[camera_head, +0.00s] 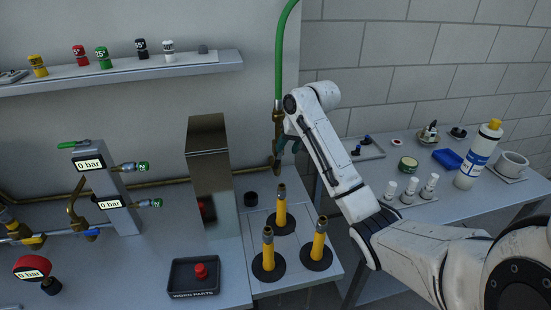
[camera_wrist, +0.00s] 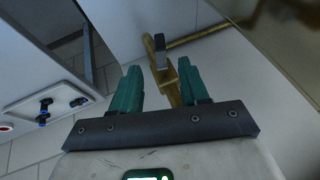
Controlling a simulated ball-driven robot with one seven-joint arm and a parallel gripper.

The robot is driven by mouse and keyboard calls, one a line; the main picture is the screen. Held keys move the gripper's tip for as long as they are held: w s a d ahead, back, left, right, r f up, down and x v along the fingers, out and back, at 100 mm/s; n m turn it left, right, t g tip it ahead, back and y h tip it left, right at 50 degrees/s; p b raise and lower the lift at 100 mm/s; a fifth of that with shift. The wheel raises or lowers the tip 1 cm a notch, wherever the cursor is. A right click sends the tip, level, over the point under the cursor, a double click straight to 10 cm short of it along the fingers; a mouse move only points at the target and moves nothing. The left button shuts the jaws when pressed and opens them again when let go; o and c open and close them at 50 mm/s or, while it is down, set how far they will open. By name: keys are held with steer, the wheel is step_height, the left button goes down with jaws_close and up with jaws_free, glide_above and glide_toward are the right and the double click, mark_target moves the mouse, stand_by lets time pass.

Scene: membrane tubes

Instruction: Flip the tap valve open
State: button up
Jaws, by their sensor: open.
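A brass tap (camera_head: 277,125) hangs at the lower end of the green hose, in front of the back wall. My gripper (camera_head: 286,143) is beside it, with its teal fingers partly hidden by the tap and my arm. In the wrist view, my gripper (camera_wrist: 158,68) is open. A brass tap body (camera_wrist: 186,85) and a lever with a grey end (camera_wrist: 160,45) show between and beyond the two fingers. I cannot tell whether a finger touches the lever.
A tall metal box (camera_head: 210,170) stands left of the tap. Below are several yellow tubes (camera_head: 319,245) on a white plate (camera_head: 290,284). Brass pipework (camera_head: 76,205) with gauges is at left. A side table at right holds bottles (camera_head: 473,160) and a tray (camera_head: 368,153).

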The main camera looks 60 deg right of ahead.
mark_target(279, 161)
steer(key=p+x, duration=0.1)
steer(key=x, duration=0.8)
jaws_close()
